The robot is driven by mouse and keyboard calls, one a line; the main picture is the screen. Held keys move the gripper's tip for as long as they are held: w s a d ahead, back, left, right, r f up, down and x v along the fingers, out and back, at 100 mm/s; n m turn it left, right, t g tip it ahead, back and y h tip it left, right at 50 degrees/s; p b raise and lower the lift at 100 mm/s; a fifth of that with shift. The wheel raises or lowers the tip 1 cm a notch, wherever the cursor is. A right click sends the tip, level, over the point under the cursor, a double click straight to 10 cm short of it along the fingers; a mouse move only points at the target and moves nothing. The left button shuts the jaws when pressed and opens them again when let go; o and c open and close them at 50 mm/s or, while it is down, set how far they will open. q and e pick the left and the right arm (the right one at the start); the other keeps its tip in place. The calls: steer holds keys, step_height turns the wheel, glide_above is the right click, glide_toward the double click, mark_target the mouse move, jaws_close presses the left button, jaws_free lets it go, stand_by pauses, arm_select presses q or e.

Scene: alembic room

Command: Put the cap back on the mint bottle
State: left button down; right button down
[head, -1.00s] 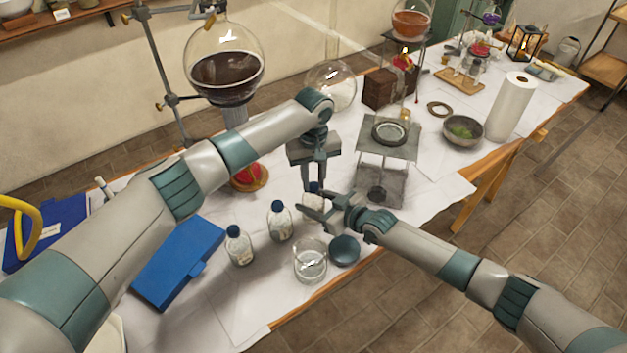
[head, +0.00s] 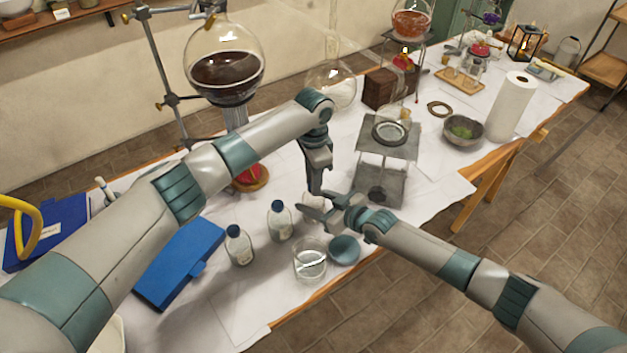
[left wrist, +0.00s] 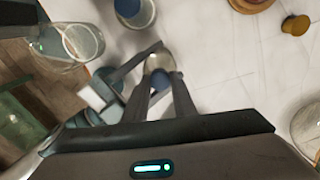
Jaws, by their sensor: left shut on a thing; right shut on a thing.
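A small clear bottle (left wrist: 158,62) stands mostly hidden behind both grippers in the head view; its label cannot be read. A blue cap (left wrist: 161,77) sits at its mouth in the left wrist view; how far it is seated I cannot tell. My left gripper (head: 315,188) points straight down from above and is shut on the cap, which also shows between its fingers in the wrist view (left wrist: 162,84). My right gripper (head: 310,204) comes in from the right, lower down, and is shut around the bottle's body.
Two blue-capped bottles, one nearer (head: 239,247) and one farther (head: 279,224), stand to the left. A glass beaker (head: 310,264) and a round teal object (head: 344,250) stand near the table's front edge. A metal stand (head: 385,175) is close on the right. A blue case (head: 178,265) lies left.

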arm_select(q)
steer(key=m, duration=0.7)
steer(key=c, duration=1.4)
jaws_free()
step_height(320, 180, up, 12)
arm_select(e)
steer(key=c, duration=0.7)
jaws_free()
steer(key=shift+s+d, duration=0.1)
